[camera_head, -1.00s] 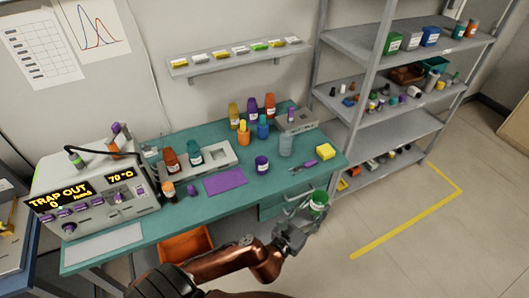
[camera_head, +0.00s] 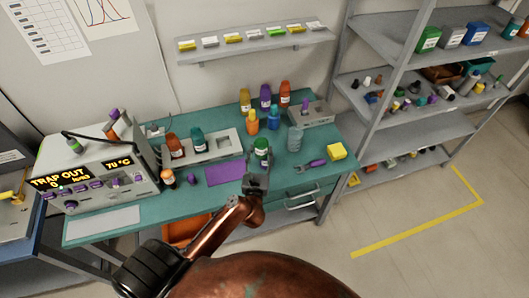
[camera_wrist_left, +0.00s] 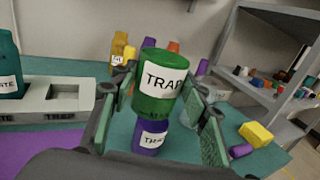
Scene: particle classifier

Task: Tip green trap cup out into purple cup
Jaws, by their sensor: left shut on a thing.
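My left gripper (camera_head: 258,166) is shut on the green trap cup (camera_head: 261,146), over the middle of the bench. The left wrist view shows the green cup (camera_wrist_left: 157,85) between the two fingers (camera_wrist_left: 158,108), roughly upright, with its TRAP label facing me. The purple cup (camera_wrist_left: 150,140) shows just below the green cup in that view, with a white label. Its top is hidden by the green cup, so I cannot tell the gap between them. In the head view the purple cup is hidden behind the green cup and gripper. My right gripper is not in view.
A purple mat (camera_head: 225,173) lies left of the gripper. A grey rack (camera_head: 226,144) with an empty slot stands behind it. Several bottles, including a blue one (camera_head: 273,121), stand at the back. A clear beaker (camera_head: 295,140), a wrench (camera_head: 311,165) and a yellow block (camera_head: 337,151) are to the right.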

